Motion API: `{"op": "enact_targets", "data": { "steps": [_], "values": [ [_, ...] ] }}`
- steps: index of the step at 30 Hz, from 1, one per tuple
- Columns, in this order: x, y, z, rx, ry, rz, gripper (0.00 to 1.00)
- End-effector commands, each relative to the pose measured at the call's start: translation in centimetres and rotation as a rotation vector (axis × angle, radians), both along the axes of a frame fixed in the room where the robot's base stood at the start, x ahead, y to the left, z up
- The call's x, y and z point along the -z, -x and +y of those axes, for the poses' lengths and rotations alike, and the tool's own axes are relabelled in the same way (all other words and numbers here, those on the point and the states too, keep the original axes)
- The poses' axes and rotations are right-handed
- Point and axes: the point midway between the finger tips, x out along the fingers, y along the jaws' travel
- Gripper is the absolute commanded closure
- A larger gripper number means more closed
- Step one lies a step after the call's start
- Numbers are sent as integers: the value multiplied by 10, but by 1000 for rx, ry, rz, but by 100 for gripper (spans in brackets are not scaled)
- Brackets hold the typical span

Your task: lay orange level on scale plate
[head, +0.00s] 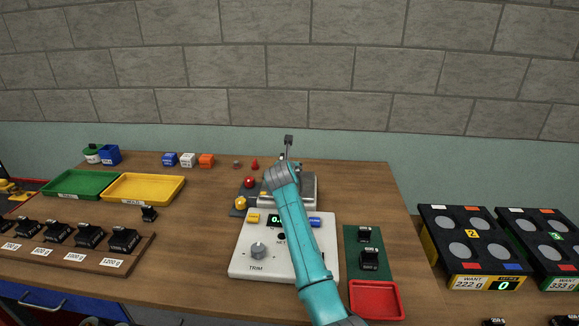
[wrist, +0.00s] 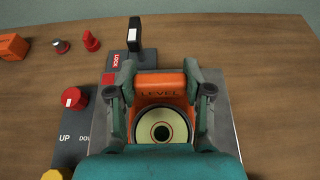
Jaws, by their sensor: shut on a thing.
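The orange level (wrist: 160,80), marked LEVEL with a round bubble vial, sits between the two fingers of my gripper (wrist: 160,95) in the wrist view. My gripper is shut on it. The grey metal scale plate (wrist: 226,125) lies beneath the level and shows around it. I cannot tell whether the level touches the plate. In the head view the plate (head: 308,190) shows to the right of my teal arm, which hides the level and fingertips.
The white scale console (head: 247,268) has a TRIM knob and display. A red knob (wrist: 74,98) and an upright black LOCK lever (wrist: 135,42) stand beside the plate. Green (head: 80,184) and yellow (head: 143,187) trays lie left, a red tray (head: 375,299) front right. Bare wood lies right of the plate.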

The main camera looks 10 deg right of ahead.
Motion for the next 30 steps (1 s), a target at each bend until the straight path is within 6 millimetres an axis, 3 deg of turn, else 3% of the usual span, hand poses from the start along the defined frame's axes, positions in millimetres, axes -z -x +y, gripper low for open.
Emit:
{"op": "enact_targets", "data": {
  "steps": [6,7,9,10,21,30],
  "values": [
    [3,0,0,0,0,1,86],
    [3,0,0,0,0,1,45],
    [3,0,0,0,0,1,27],
    [3,0,0,0,0,1,24],
    [-1,0,0,0,0,0,24],
    [-13,30,10,-1,0,-1,24]
  ]
}}
